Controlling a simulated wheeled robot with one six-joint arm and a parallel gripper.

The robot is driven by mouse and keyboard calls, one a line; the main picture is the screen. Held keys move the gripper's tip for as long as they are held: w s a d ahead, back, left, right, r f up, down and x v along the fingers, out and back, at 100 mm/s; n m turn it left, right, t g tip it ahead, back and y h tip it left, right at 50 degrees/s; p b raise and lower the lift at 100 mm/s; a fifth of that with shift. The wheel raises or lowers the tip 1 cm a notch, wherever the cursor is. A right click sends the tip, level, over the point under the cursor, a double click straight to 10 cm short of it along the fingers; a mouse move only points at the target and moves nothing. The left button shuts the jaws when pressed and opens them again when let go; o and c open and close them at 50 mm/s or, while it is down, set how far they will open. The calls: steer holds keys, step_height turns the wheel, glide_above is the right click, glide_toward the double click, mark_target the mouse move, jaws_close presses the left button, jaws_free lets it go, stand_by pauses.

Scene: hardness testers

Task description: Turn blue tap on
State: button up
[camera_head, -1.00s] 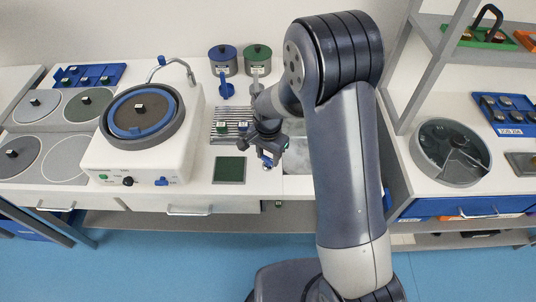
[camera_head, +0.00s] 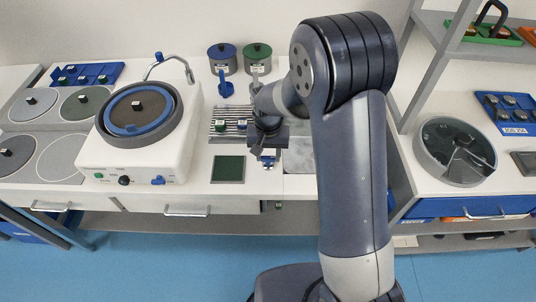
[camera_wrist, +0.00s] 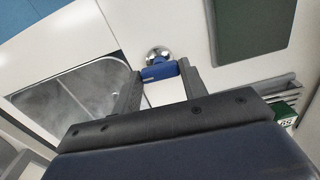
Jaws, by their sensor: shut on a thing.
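My gripper (camera_wrist: 158,82) reaches down between the dark green pad and the sink. In the wrist view its two fingers are shut on a blue tap handle (camera_wrist: 159,72), one finger at each end. The handle sits beside a round chrome base (camera_wrist: 157,54) on the white counter. In the head view my gripper (camera_head: 268,158) is small and mostly behind its own wrist, with little of the handle distinguishable.
The green pad (camera_head: 228,169) lies just left of my gripper, and the sink (camera_head: 299,158) is to its right. A metal rack (camera_head: 226,134) with small samples stands close behind. A white polishing machine (camera_head: 115,159) with a curved spout stands farther left.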

mark_target(268, 157)
steer(key=shift+n, duration=0.3)
steer(key=o, duration=1)
step_height(268, 157, up, 11)
steer(key=shift+f, duration=0.1)
stand_by(0.4)
step_height(268, 157, down, 11)
stand_by(0.5)
